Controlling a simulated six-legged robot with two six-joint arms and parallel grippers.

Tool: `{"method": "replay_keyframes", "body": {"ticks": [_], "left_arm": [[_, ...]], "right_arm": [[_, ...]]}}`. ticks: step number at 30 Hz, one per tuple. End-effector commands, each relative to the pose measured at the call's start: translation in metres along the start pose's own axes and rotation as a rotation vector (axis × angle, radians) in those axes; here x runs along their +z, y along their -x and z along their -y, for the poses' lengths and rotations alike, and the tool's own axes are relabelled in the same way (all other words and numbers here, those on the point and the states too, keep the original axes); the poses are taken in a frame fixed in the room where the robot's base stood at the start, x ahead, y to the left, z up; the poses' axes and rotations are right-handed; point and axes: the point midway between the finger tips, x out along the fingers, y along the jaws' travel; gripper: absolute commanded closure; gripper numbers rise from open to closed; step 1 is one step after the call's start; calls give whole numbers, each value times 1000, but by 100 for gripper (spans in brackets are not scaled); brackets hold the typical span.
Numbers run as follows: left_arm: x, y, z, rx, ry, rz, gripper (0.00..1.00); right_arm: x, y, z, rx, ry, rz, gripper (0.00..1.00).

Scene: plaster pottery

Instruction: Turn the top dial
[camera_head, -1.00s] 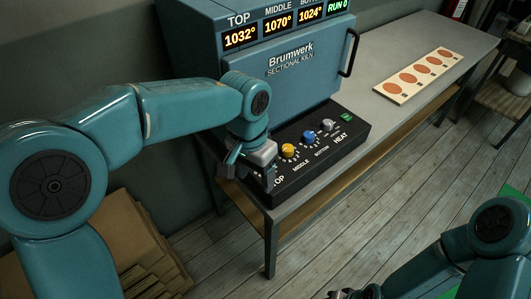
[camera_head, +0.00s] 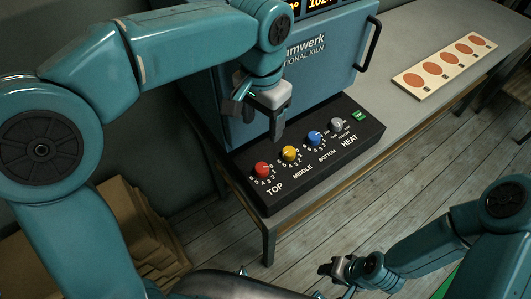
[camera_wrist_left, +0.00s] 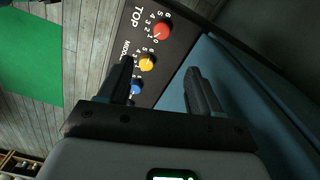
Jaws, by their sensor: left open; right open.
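The red TOP dial (camera_head: 262,169) sits at the left end of the black control panel (camera_head: 335,157) in front of the kiln. The yellow MIDDLE dial (camera_head: 290,153) and the blue BOTTOM dial (camera_head: 315,138) are to its right. My left gripper (camera_head: 258,120) is open and empty, raised above and behind the panel near the kiln front. In the left wrist view the red dial (camera_wrist_left: 163,29) lies ahead of the open fingers (camera_wrist_left: 165,90), apart from them. My right gripper (camera_head: 340,270) is open and empty at the bottom, away from the panel.
The blue kiln (camera_head: 325,70) stands behind the panel, its displays partly hidden by my left arm. A grey HEAT knob (camera_head: 336,125) and a green switch (camera_head: 358,115) are at the panel's right. A board with orange discs (camera_head: 412,80) lies on the bench. Flattened cardboard (camera_head: 130,225) is at lower left.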

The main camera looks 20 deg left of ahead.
Motion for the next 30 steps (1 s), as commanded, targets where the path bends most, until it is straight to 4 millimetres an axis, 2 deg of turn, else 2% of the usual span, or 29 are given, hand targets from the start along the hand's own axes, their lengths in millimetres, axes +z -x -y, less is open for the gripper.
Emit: {"method": "replay_keyframes", "body": {"ticks": [5,21,25,30], "left_arm": [[6,-15,-1,0,2,3,36],[9,-135,-2,1,2,5,36],[8,-153,-1,0,2,3,36],[6,-162,0,1,2,1,36]], "right_arm": [[0,-1,0,0,1,1,57],[0,-3,-1,0,1,0,57],[0,-3,-1,0,1,0,57],[0,-3,-1,0,1,0,57]]}}
